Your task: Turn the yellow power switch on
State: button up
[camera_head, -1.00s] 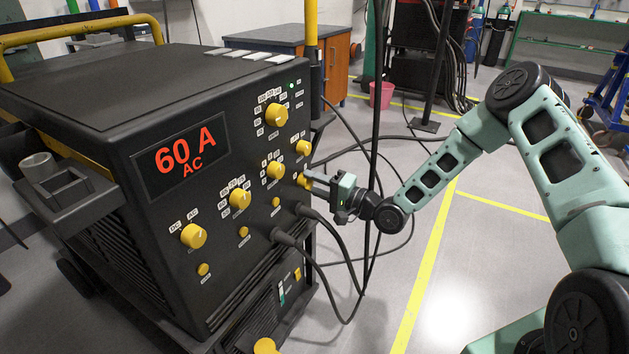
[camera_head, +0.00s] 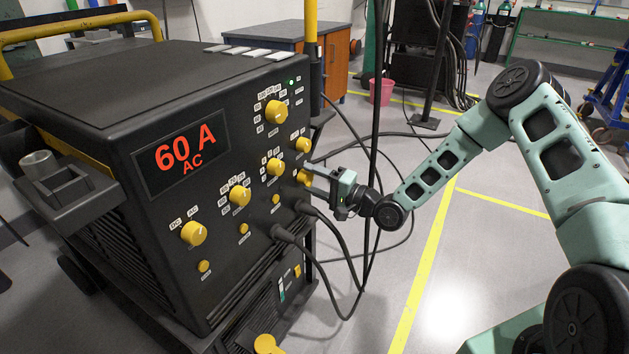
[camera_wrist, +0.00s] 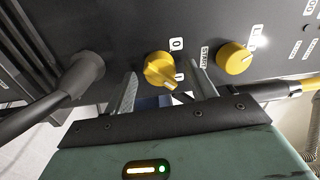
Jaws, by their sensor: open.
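The yellow power switch (camera_wrist: 160,71) is a ridged knob with 0 and I marks on the dark front panel. In the wrist view it shows between my two fingers. In the head view the power switch (camera_head: 304,178) sits low at the panel's right edge, partly hidden by my gripper. My gripper (camera_head: 313,180) is open, with its fingertips close to the panel on either side of the knob. I cannot tell whether a finger touches it. In the wrist view my gripper (camera_wrist: 163,84) shows a gap around the knob.
The machine's display (camera_head: 181,161) reads 60 A AC, and a green light (camera_head: 291,83) is lit. Another yellow knob (camera_wrist: 234,57) marked START is nearby. Thick cables (camera_head: 330,232) leave the panel below my gripper. A dark pole (camera_head: 375,110) stands close to my wrist.

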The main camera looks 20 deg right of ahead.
jog(key=p+v, duration=0.1)
jog(key=v, duration=1.6)
jog(key=shift+d, duration=0.15)
jog(key=shift+f, duration=0.1)
jog(key=a+r+n+g+h, duration=0.3)
jog(key=a+n+g+h, duration=0.4)
jog(key=a+n+g, duration=0.3)
jog(key=s+a+r+n+g+h, duration=0.1)
jog(key=s+a+r+n+h, duration=0.2)
jog(key=s, duration=0.6)
jog(key=s+a+r+n+g, duration=0.1)
jog(key=s+a+r+g, duration=0.15)
jog(key=s+r, duration=0.5)
jog(key=s+a+r+n+g+h, duration=0.1)
jog(key=s+a+r+n+h, duration=0.15)
jog(key=s, duration=0.75)
notch_tip(320, 180, up, 21)
jog(key=p, duration=2.2)
jog(key=shift+a+y, duration=0.25)
jog(key=shift+y, duration=0.2)
jog(key=shift+r+t, duration=0.1)
jog(key=shift+t, duration=0.15)
